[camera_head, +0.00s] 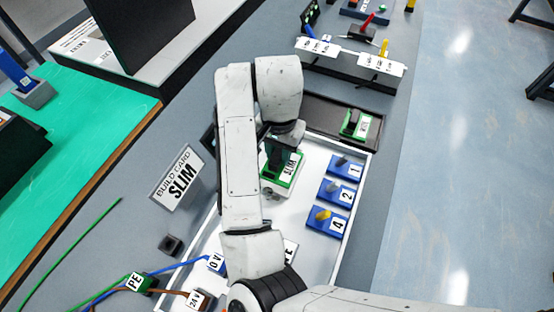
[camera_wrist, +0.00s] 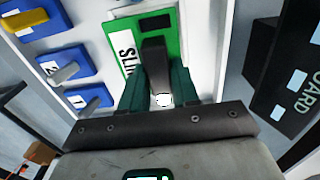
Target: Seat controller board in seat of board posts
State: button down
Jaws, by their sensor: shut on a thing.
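The controller board is green with a white label reading SLIM and a black upright grip. In the head view the board (camera_head: 283,176) is over the white tray, below my gripper (camera_head: 282,150). In the wrist view my gripper (camera_wrist: 160,88) has its two dark green fingers shut on the board's black grip, with the green board (camera_wrist: 166,38) beyond them. I cannot tell whether the board touches the surface below. The seat of board posts cannot be made out; the board and my arm may hide it.
Blue blocks labelled 1 (camera_head: 347,166), 2 (camera_head: 337,191) and 4 (camera_head: 327,221) line the white tray's right side. Another green board (camera_head: 355,123) lies in a black tray behind. A build card (camera_head: 177,178) reading SLIM stands left. Wire plugs, including green PE (camera_head: 139,283), lie front left.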

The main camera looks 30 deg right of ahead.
aim_at(276, 157)
jog(key=shift+w+f, duration=0.15)
jog(key=shift+f, duration=0.1)
jog(key=shift+w+f, duration=0.15)
jog(key=shift+f, duration=1.5)
jog(key=shift+f, duration=0.15)
jog(key=c, duration=0.8)
grip_release()
jog(key=shift+c, duration=0.2)
jog(key=shift+w+a, duration=0.1)
jog(key=shift+r, duration=0.4)
notch_tip(276, 157, up, 12)
jog(key=shift+f+p, duration=0.2)
jog(key=shift+p, duration=1.05)
